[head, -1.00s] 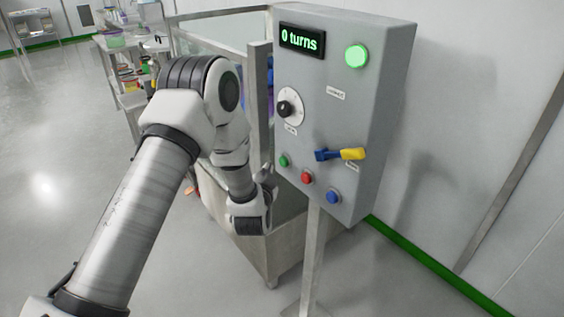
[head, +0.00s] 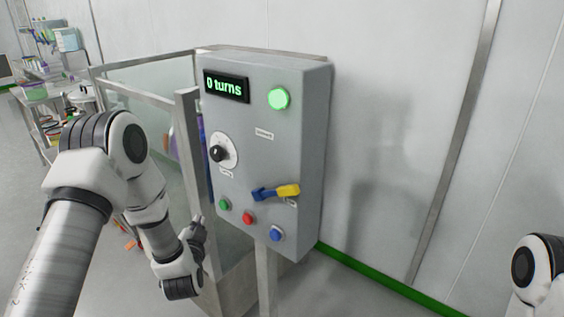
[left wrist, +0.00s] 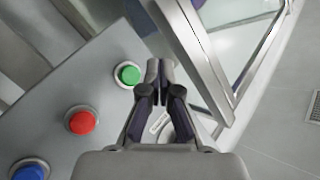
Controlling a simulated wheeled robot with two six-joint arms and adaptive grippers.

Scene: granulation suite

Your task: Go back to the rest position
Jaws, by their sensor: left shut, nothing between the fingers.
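My left gripper (head: 197,229) is in front of the lower left of the grey control panel (head: 262,150), shut with nothing held. In the left wrist view its two fingers (left wrist: 159,72) meet close beside the green button (left wrist: 128,74); whether they touch the panel I cannot tell. The red button (left wrist: 81,121) and blue button (left wrist: 29,170) lie to the lower left there. My right arm (head: 540,275) shows only as a link at the lower right edge of the head view; its gripper is out of view.
The panel's display (head: 226,86) reads "0 turns" and a green lamp (head: 278,99) is lit. A black knob (head: 217,153) and a blue and yellow lever (head: 275,192) are on its face. A glass-sided metal enclosure (head: 150,98) stands behind it. A loaded shelf (head: 45,100) is at far left.

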